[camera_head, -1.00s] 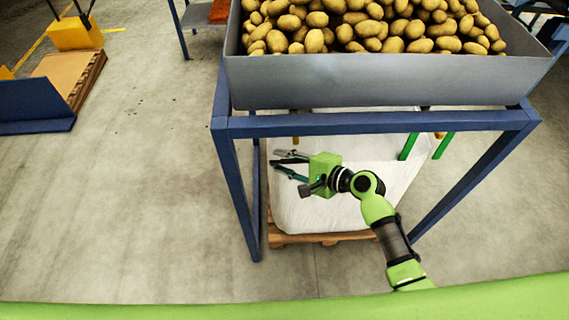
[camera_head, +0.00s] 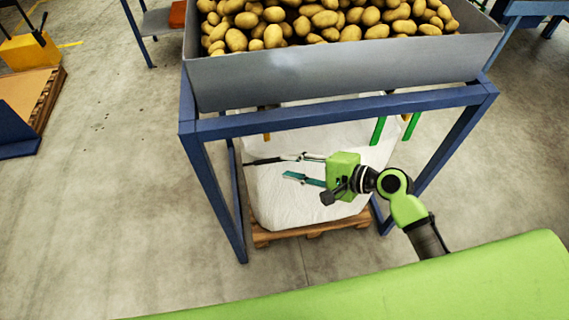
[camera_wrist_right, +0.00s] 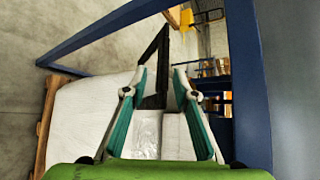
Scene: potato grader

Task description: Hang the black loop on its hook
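My right gripper (camera_head: 295,168) is over the white big bag (camera_head: 290,200), under the grader frame. Its two fingers are apart. A black loop (camera_head: 262,161) shows as a dark strip left of the upper finger in the head view. In the right wrist view, the black loop (camera_wrist_right: 155,60) stands up as a narrow dark band, and its lower part lies in the gap between the fingertips of my right gripper (camera_wrist_right: 161,70). I cannot tell whether the fingers touch it. I cannot make out its hook. My left gripper is not in view.
The blue frame (camera_head: 330,112) carries a grey hopper (camera_head: 340,78) of potatoes above my right arm. Its legs stand either side of the bag, which rests on a wooden pallet (camera_head: 315,230). Open floor lies left.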

